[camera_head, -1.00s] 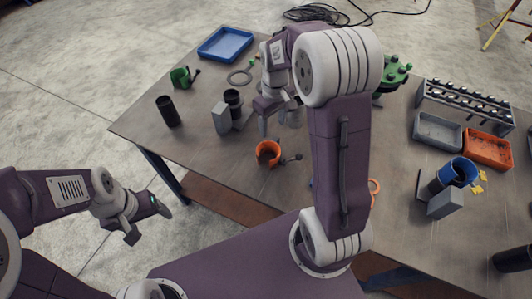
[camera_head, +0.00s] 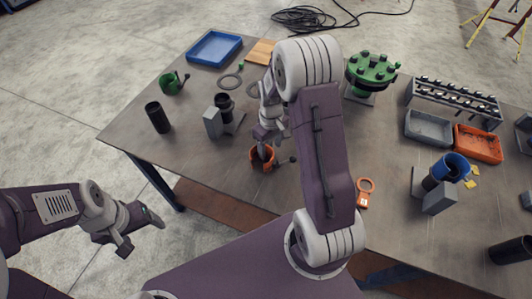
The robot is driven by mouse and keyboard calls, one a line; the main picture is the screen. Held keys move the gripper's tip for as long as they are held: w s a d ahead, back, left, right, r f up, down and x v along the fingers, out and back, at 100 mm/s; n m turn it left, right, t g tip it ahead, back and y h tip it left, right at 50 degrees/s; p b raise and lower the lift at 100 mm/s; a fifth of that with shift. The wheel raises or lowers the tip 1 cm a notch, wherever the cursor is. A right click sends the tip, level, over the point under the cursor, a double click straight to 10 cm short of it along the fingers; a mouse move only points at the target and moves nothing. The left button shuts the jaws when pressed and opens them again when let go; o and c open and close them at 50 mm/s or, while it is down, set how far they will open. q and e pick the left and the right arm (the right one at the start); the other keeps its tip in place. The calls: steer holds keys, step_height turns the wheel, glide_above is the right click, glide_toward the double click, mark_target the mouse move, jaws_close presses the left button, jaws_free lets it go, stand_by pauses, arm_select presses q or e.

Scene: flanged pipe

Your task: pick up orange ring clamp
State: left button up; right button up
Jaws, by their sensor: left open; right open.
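The orange ring clamp (camera_head: 258,162) stands on the table near its front edge, with a dark bolt or handle sticking out to its right. My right gripper (camera_head: 265,146) is open and directly over the clamp, with a finger overlapping its ring in the picture. I cannot tell whether it touches the clamp. My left gripper (camera_head: 138,232) is open and empty, off the table's front left side over the floor.
A black cylinder (camera_head: 158,117), a green clamp (camera_head: 171,83) and a grey block with a black pipe (camera_head: 224,106) stand to the left. A blue clamp (camera_head: 452,167), orange tray (camera_head: 478,144) and orange-handled tool (camera_head: 365,190) are to the right. A green flange (camera_head: 371,70) is behind.

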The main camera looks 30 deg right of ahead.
jaws_close()
stand_by(1.4)
